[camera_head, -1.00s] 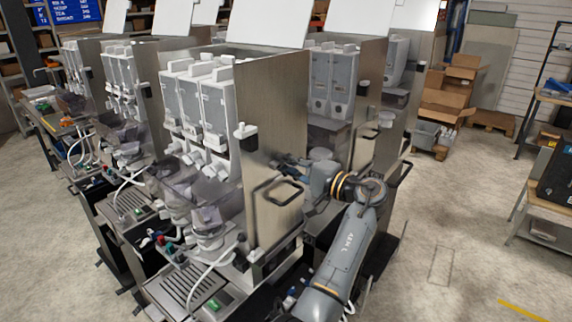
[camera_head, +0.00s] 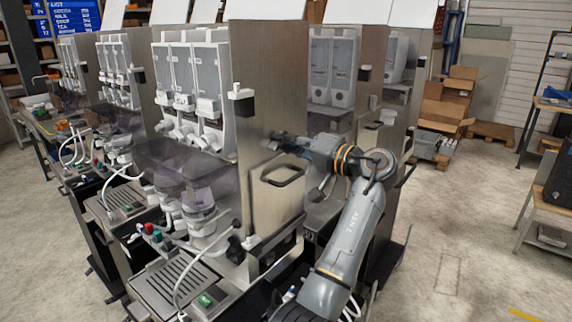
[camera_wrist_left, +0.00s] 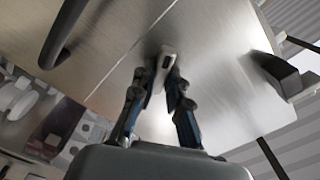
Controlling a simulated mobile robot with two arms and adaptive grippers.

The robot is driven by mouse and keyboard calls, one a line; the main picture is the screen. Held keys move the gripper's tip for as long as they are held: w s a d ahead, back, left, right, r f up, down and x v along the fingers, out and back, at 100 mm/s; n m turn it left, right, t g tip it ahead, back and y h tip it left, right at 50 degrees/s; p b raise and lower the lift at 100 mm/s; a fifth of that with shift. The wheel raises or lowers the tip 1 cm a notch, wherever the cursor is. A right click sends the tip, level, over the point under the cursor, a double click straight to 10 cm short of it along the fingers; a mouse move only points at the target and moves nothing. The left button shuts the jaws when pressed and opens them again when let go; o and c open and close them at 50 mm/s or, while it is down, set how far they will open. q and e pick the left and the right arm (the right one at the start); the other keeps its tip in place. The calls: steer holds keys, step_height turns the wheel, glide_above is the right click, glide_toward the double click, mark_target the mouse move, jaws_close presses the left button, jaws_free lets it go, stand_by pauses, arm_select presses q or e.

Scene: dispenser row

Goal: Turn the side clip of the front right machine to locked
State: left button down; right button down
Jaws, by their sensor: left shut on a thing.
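The front right machine (camera_head: 265,90) stands mid-picture in the head view, its bare metal side panel facing my arm. My left gripper (camera_head: 279,141) is at this panel, above the dark loop handle (camera_head: 283,183). In the left wrist view my left gripper (camera_wrist_left: 164,78) has its two fingers around a small pale side clip (camera_wrist_left: 167,60) on the panel, shut on it. In the head view the clip is hidden by the gripper. The clip's exact angle and any lock marks cannot be made out. My right gripper is not in view.
A white and dark block (camera_head: 241,102) sticks out at the panel's front edge. More machines stand behind and to the left. Cardboard boxes (camera_head: 450,100) are at the back right, a shelf rack (camera_head: 545,200) at the right edge. The floor between is clear.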

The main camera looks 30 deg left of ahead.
arm_select(q)
steer(key=shift+w+f+n+b, duration=0.15)
steer(key=shift+n+b, duration=1.9)
steer(key=shift+w+f+n+b, duration=0.1)
steer(key=shift+w+n+b, duration=0.1)
steer(key=shift+n+b, duration=1.8)
steer(key=shift+w+f+n+b, duration=0.15)
steer(key=shift+n+b, duration=1.9)
steer(key=c, duration=1.3)
jaws_free()
